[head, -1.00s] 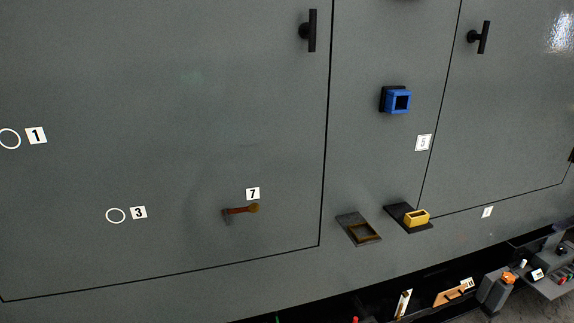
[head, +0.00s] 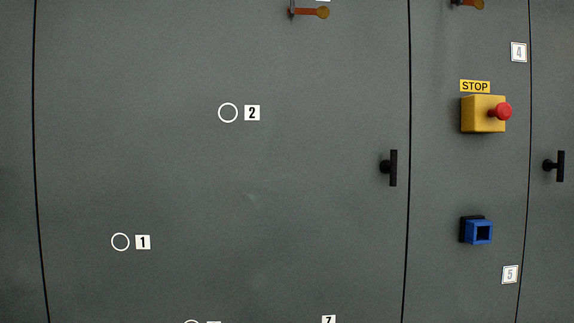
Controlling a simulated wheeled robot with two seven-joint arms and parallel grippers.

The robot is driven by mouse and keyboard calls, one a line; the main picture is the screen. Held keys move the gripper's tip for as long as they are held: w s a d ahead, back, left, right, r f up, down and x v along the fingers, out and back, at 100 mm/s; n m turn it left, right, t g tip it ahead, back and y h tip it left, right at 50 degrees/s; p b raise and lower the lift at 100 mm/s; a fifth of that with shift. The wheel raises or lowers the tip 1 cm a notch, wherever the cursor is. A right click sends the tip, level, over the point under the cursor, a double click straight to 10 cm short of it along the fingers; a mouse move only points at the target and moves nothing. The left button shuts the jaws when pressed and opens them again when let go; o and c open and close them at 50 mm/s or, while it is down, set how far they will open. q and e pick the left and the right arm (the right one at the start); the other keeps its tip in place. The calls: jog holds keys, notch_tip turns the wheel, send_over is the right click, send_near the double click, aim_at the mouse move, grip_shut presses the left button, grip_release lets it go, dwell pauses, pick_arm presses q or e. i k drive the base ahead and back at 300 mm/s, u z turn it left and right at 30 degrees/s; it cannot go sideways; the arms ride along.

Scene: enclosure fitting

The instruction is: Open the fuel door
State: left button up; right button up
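A large grey door panel (head: 300,200) fills the left and middle of the head view, bounded by dark seams. It carries a black T-shaped handle (head: 391,168) near its right edge. No label in view reads fuel door, so I cannot tell whether this panel is it. Another black T-handle (head: 557,166) sits on the panel at the far right. The panels look shut. Neither of my grippers is in view.
A yellow stop box (head: 482,114) with a red button (head: 502,111) and a blue square socket (head: 480,231) stick out from the narrow panel. An orange-ended lever (head: 312,12) shows at the top. White circles (head: 228,112) are marked on the large panel.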

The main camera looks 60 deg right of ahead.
aim_at(392, 166)
jog(key=u, duration=0.6)
jog(key=k, duration=1.1)
jog(key=z, duration=1.15)
